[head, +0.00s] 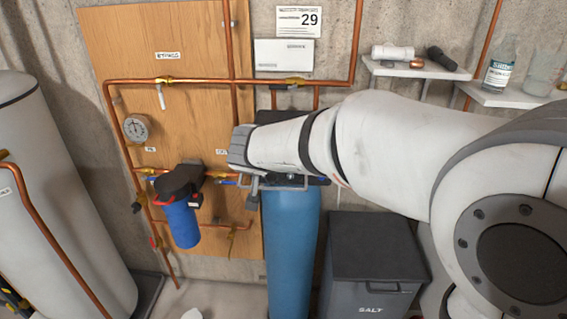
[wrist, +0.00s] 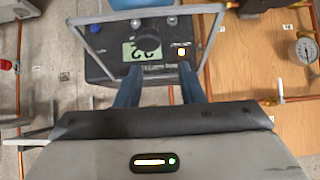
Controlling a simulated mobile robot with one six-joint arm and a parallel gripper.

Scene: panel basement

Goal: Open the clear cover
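The clear cover (wrist: 146,16) is a see-through pane in a thin grey frame over the black control head (wrist: 100,68) of the blue tank. Its frame also shows in the head view (head: 284,188), partly behind my gripper. How far it stands off the control head I cannot tell. Through it I see a dark knob (wrist: 148,40), a display with digits and a small yellow-lit square. My gripper (wrist: 160,68) is open, its two fingers apart and empty, pointing at the control head. In the head view my gripper (head: 240,150) is above the blue tank, its fingertips not clear.
The blue tank (head: 290,250) stands between a blue filter housing (head: 181,222) and a dark salt bin (head: 372,255). Copper pipes (head: 200,81) run along the wooden panel (head: 195,50). Shelves (head: 420,70) with bottles are at the upper right. A white cylinder (head: 55,180) is at left.

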